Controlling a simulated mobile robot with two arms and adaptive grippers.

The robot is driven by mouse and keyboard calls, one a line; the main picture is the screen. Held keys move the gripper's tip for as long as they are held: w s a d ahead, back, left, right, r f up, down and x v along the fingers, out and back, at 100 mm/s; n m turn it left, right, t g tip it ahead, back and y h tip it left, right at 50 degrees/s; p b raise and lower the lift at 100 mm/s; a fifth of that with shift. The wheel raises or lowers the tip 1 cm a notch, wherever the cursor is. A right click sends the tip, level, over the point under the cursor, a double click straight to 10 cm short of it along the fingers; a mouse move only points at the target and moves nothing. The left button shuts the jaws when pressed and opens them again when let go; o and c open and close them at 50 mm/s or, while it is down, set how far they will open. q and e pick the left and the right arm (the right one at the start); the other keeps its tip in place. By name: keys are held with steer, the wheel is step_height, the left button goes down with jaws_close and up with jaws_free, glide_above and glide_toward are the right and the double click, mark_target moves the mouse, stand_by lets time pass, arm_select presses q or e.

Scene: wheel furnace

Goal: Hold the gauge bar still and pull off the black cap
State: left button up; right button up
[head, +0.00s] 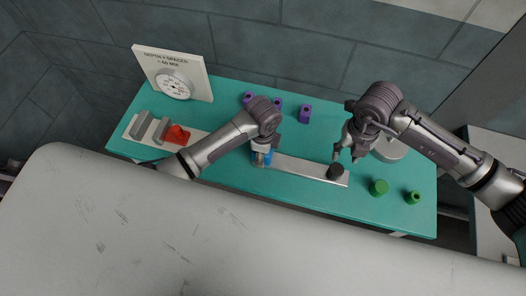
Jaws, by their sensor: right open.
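The gauge bar (303,168) is a long silver bar lying on the green bench top. The black cap (335,172) is a short dark cylinder at the bar's right end. My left gripper (262,160) points down at the bar's left part, at a blue piece (265,154) between its fingers; its grip is too small to make out. My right gripper (347,154) is open and empty, with its fingers just above and behind the black cap. The bar's far left end is hidden behind my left arm.
Several purple pieces (305,113) stand at the bench's back. Two green pieces (379,187) (412,197) are at the right front. A red part (177,134) and grey blocks (142,123) sit at left, before a dial board (172,72). A pale round thing (390,151) is partly behind my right gripper.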

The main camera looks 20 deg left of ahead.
mark_target(337, 169)
arm_select(q)
jaws_close()
arm_select(e)
steer(key=shift+o, duration=2.2)
steer(key=shift+f+n, duration=0.15)
steer(key=shift+n, duration=0.35)
steer(key=n, duration=0.1)
steer(key=f+n, duration=0.1)
steer(key=n, duration=0.1)
steer(key=shift+f, duration=4.55)
jaws_close()
